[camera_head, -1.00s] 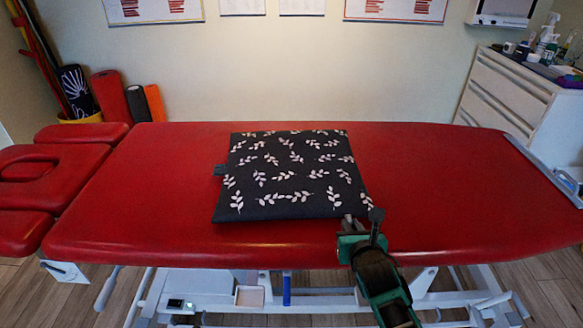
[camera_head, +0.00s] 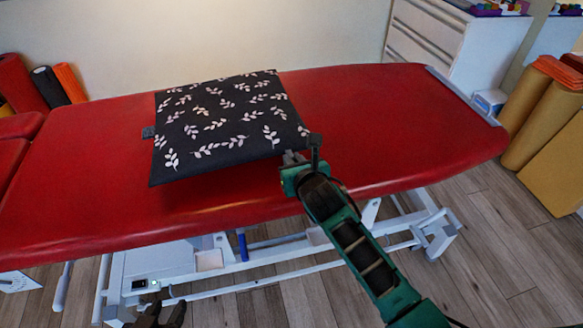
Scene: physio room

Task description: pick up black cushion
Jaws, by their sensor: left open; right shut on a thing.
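The black cushion (camera_head: 220,122) with a pale leaf pattern is over the red treatment table (camera_head: 395,120). Its near edge looks slightly raised, with a shadow below it. A small tab (camera_head: 148,132) sticks out on its left side. My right gripper (camera_head: 303,155) is at the cushion's near right corner and is shut on it; the fingers hide that corner. My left gripper (camera_head: 160,314) is low at the bottom edge, in front of the table frame, open and away from the cushion; only its dark tips show.
A white drawer cabinet (camera_head: 440,45) stands behind the table. Tan rolls (camera_head: 540,115) stand at the right. Red, black and orange rolls (camera_head: 70,82) stand at the back left. The red table top right of the cushion is clear.

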